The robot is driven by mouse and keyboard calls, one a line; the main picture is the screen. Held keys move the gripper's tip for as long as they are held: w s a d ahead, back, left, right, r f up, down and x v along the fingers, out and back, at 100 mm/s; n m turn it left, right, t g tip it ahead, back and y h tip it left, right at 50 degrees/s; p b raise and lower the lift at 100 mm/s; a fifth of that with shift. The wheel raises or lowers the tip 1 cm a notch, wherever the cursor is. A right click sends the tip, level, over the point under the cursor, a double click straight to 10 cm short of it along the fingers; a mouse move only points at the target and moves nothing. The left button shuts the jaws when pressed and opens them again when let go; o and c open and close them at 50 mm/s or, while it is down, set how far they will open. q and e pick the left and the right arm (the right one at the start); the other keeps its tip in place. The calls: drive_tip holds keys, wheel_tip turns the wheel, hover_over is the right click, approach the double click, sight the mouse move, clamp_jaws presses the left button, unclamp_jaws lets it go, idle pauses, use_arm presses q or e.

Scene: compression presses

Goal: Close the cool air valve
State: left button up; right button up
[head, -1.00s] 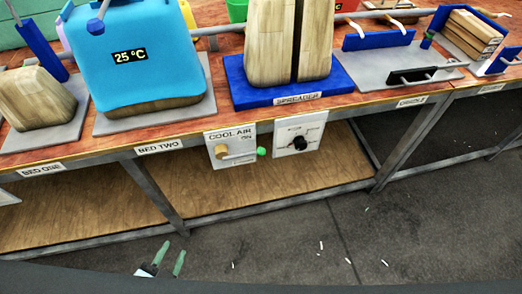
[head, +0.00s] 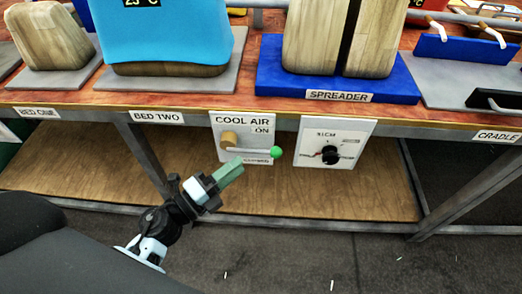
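The cool air valve is on a white panel (head: 217,122) labelled COOL AIR, on the front of the bench. It has a brass-coloured hub (head: 229,139) and a grey lever (head: 252,152) ending in a green ball (head: 275,152). The lever points right, nearly level, below the ON label (head: 263,130). A lower label is partly legible under the lever. My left gripper (head: 234,169) has green fingers and is just below the lever, left of the ball. The fingers overlap in this view, so their gap is hidden. I cannot tell whether they touch the panel. My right gripper is out of view.
A second panel (head: 355,134) with a black knob (head: 331,154) hangs to the right. Above are the blue spreader base (head: 340,86) with wooden blocks and the blue press cover (head: 165,38). A wooden lower shelf (head: 300,197) lies behind the panels.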

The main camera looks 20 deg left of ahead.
sight(258, 150)
use_arm(q)
drive_tip(key=x, duration=0.7)
drive_tip(key=shift+w+d, duration=0.15)
drive_tip(key=shift+w, duration=0.1)
clamp_jaws()
